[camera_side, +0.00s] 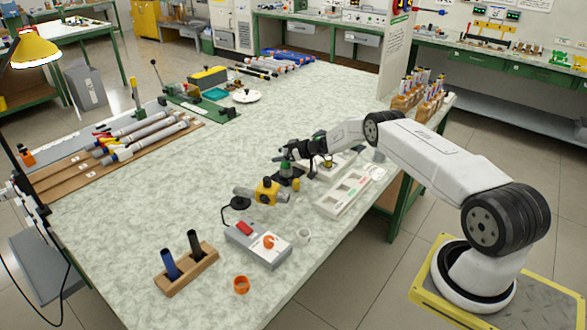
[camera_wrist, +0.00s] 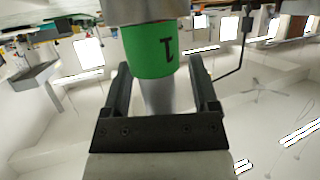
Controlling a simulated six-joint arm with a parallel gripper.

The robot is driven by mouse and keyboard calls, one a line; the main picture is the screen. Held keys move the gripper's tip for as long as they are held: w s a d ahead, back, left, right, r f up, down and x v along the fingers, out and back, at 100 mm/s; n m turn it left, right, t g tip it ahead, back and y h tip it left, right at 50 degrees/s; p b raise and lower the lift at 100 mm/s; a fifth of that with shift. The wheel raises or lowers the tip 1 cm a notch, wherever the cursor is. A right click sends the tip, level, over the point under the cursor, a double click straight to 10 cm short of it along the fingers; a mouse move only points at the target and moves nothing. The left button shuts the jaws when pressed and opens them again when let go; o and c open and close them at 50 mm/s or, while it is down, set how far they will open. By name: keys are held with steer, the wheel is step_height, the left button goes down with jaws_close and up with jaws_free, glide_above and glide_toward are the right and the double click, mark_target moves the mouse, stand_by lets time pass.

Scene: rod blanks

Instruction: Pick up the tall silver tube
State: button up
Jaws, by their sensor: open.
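A silver tube (camera_wrist: 158,98) with a green band marked with a dark "1" stands between the two fingers of my gripper (camera_wrist: 160,66) in the wrist view. The fingers are open, one on each side of it, with a visible gap on both sides. The tube's end at the top of that view is cut off. In the side view my gripper (camera_side: 290,152) reaches level from the right to a small upright piece with a green band (camera_side: 286,167) above a dark base. The tube is small there and partly hidden by the gripper.
A yellow-and-grey device (camera_side: 266,191) stands close in front of the gripper. A pale slotted tray (camera_side: 345,195) lies to the right. A grey box with a red switch (camera_side: 258,244) and a wooden block with two dark rods (camera_side: 187,270) are nearer. The table's middle left is clear.

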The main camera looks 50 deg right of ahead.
jaws_close()
stand_by(1.4)
